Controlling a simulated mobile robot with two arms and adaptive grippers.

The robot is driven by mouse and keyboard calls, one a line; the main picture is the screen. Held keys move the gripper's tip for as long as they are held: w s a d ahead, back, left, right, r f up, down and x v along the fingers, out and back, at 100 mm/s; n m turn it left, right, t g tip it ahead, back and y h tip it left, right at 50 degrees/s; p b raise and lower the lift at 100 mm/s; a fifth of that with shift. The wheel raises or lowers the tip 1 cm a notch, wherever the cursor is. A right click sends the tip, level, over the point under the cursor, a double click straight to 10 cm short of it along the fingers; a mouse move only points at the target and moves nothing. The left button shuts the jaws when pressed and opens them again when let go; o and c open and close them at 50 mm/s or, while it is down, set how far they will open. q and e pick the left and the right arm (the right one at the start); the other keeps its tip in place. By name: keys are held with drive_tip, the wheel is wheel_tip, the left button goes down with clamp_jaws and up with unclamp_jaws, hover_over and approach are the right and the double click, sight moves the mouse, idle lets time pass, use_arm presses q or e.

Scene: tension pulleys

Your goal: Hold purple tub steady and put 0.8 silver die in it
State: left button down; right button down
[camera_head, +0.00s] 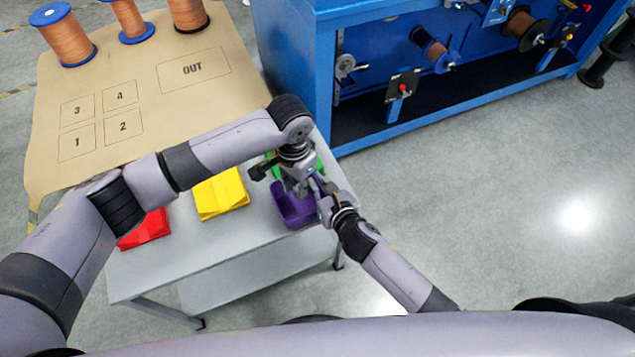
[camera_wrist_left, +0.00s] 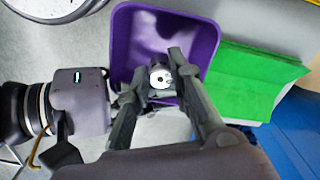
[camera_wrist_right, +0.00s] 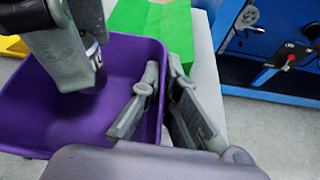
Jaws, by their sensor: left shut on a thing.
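The purple tub (camera_head: 292,212) stands on the grey table near its right end, partly covered by my arms. My left gripper (camera_wrist_left: 160,75) is shut on the silver die (camera_wrist_left: 160,77), a small shiny round piece held between its fingertips over the tub's opening. The die shows in the right wrist view (camera_wrist_right: 97,55) inside the tub's outline; its exact height is unclear. My right gripper (camera_wrist_right: 164,72) is shut on the tub's wall, one finger inside and one outside. The tub also shows in the left wrist view (camera_wrist_left: 130,40).
A brown mat (camera_head: 215,110) with numbered squares and copper spools lies behind. A blue machine (camera_head: 290,60) stands close at the back right.

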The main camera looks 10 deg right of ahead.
use_arm(q)
drive_tip(key=shift+f, duration=1.1)
drive_tip(key=c, duration=1.4)
unclamp_jaws()
drive_tip(key=shift+o, duration=0.2)
wheel_tip(320, 180, up, 12)
use_arm(e)
drive_tip(key=c, duration=1.7)
unclamp_jaws()
drive_tip(key=shift+s, duration=0.1)
